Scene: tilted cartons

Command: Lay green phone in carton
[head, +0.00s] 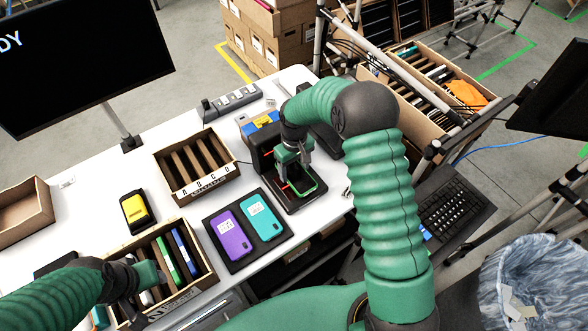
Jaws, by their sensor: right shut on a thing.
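My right gripper (294,171) reaches down over a black stand (292,207) and is shut on what looks like the green phone (311,193), a dark slab with a bright green edge. The gripper partly hides it, and I cannot tell whether it still touches the stand. A carton (218,172) marked A, B, C, D stands left of the stand, its dark-divided slots apparently empty. A lower carton (204,281) holds upright green, blue and white slabs. My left gripper (150,284) is over its left part; its fingers are too unclear to judge.
A purple phone (231,235) and a teal phone (262,218) lie on a black pad (245,260) between cartons and stand. A yellow-and-black device (135,209) and an open box (38,203) are at the left. A monitor (80,60) overhangs the back left.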

